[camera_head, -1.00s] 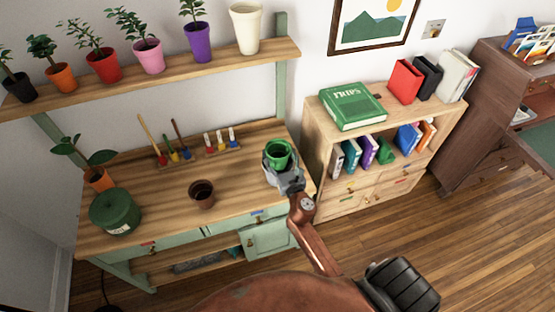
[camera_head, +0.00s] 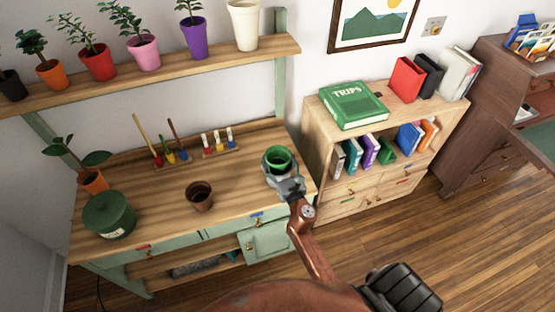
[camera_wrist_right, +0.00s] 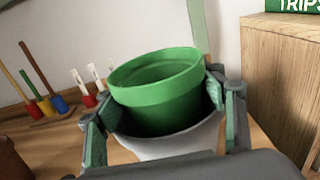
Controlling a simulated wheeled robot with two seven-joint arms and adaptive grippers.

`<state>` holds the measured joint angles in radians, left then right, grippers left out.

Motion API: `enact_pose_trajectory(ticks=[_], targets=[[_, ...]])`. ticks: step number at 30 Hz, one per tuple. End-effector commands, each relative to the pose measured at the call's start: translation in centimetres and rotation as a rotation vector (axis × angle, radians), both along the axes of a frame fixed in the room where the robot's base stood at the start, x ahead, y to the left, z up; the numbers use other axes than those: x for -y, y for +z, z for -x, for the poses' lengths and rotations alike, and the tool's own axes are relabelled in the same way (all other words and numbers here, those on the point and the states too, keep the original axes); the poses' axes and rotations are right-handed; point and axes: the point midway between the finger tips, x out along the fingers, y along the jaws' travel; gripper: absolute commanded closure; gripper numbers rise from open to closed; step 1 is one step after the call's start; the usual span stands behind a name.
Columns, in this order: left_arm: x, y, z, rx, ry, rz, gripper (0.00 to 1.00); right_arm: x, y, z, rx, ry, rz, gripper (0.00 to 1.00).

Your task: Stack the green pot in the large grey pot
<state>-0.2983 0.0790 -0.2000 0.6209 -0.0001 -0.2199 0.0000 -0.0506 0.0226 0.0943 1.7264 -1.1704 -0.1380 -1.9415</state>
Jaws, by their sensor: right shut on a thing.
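The green pot (camera_wrist_right: 158,88) sits partly inside the large grey pot (camera_wrist_right: 178,142) in the right wrist view, a little tilted, with its rim above the grey rim. My right gripper (camera_wrist_right: 165,100) is shut on the green pot, one finger on each side of it. The fingers hide parts of both pots. In the head view, the green pot (camera_head: 278,158) and my right gripper (camera_head: 283,172) are at the right end of the wooden worktop. The grey pot is mostly hidden there. My left gripper is out of view.
On the worktop (camera_head: 165,208) stand an empty brown pot (camera_head: 200,199), a lidded green container (camera_head: 109,217) and a potted plant (camera_head: 92,181). A bookcase (camera_head: 345,197) stands close on the right. A shelf with pots hangs above.

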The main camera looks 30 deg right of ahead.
Motion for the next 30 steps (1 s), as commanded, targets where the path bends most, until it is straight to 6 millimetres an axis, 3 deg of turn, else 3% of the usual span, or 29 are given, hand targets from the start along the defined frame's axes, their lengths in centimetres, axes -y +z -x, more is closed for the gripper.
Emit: enact_pose_trajectory(ticks=[1, 2, 9, 20, 25, 30], targets=[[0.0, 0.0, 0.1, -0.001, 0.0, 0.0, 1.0, 0.0, -0.2, 0.0, -0.003, 0.0, -0.002, 0.61], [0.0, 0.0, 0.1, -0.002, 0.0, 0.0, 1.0, 0.0, -0.2, 0.0, -0.004, 0.0, -0.002, 0.35], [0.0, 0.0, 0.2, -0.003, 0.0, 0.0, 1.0, 0.0, -0.3, 0.0, -0.005, -0.001, -0.002, 0.19], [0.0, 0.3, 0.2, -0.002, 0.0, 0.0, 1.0, 0.0, -0.1, 0.1, -0.007, -0.001, -0.003, 0.19], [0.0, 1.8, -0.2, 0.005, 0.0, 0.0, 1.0, 0.0, 1.6, 0.1, -0.003, -0.001, -0.004, 0.19], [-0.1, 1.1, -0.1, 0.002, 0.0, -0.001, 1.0, -0.9, 0.7, 4.1, -0.009, -0.002, -0.002, 0.19]])
